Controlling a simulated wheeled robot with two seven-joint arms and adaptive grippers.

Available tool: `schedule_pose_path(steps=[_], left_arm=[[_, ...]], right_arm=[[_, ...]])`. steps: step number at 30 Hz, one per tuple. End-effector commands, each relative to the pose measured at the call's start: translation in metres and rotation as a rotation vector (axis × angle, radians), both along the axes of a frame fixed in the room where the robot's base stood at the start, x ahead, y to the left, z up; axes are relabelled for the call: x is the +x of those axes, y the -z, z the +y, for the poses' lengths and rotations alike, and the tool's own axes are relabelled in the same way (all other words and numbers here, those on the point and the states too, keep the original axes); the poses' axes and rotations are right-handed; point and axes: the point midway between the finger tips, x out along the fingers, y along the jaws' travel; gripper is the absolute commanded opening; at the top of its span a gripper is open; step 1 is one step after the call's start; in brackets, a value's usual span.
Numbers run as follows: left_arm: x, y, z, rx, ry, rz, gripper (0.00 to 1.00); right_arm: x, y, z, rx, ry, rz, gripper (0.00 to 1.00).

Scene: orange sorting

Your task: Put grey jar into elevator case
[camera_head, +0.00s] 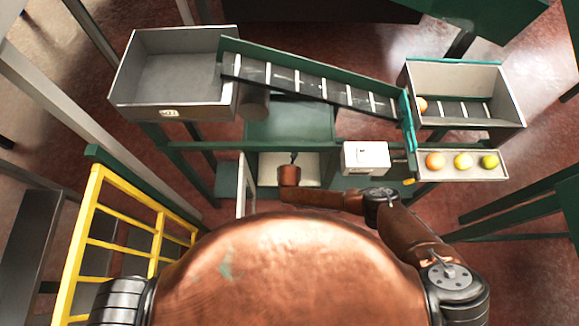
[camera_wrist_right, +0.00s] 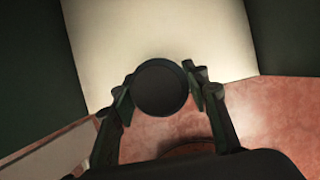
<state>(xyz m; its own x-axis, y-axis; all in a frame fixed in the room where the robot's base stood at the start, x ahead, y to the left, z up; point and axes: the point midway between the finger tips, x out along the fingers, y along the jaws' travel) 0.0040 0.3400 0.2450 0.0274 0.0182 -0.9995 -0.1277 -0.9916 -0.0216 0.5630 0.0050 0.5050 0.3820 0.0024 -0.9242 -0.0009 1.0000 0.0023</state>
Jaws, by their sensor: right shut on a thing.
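My right gripper (camera_head: 294,160) reaches forward under the green machine frame, its small dark tip over a pale surface. In the right wrist view its fingers (camera_wrist_right: 160,84) are shut on a round, dark grey thing, seen end-on, which looks like the grey jar (camera_wrist_right: 161,92). A pale-lined open compartment (camera_head: 308,165) under the machine, with a pale door-like panel (camera_head: 242,190) at its left, looks like the elevator case. The pale panel (camera_wrist_right: 155,30) fills the wrist view's middle between dark walls. Whether the jar touches it I cannot tell. My left gripper is out of view.
A sloping conveyor (camera_head: 310,87) joins a grey bin (camera_head: 130,78) to a crate (camera_head: 512,100). A white control box (camera_head: 366,157) stands right of my gripper. A tray (camera_head: 497,175) holds three fruits. A yellow railing (camera_head: 88,225) is at left.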

Motion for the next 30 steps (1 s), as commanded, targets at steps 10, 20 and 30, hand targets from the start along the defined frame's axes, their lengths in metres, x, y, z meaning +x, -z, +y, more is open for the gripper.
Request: schedule_pose_path(steps=[10,20,30], left_arm=[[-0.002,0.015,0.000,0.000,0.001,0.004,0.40],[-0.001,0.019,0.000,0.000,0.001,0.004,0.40],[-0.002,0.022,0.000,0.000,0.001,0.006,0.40]], right_arm=[[0.044,0.001,0.000,0.000,0.003,-0.002,0.12],[0.045,0.014,-0.001,0.000,0.002,-0.001,0.12],[0.045,0.018,-0.002,-0.001,0.004,0.000,0.49]])
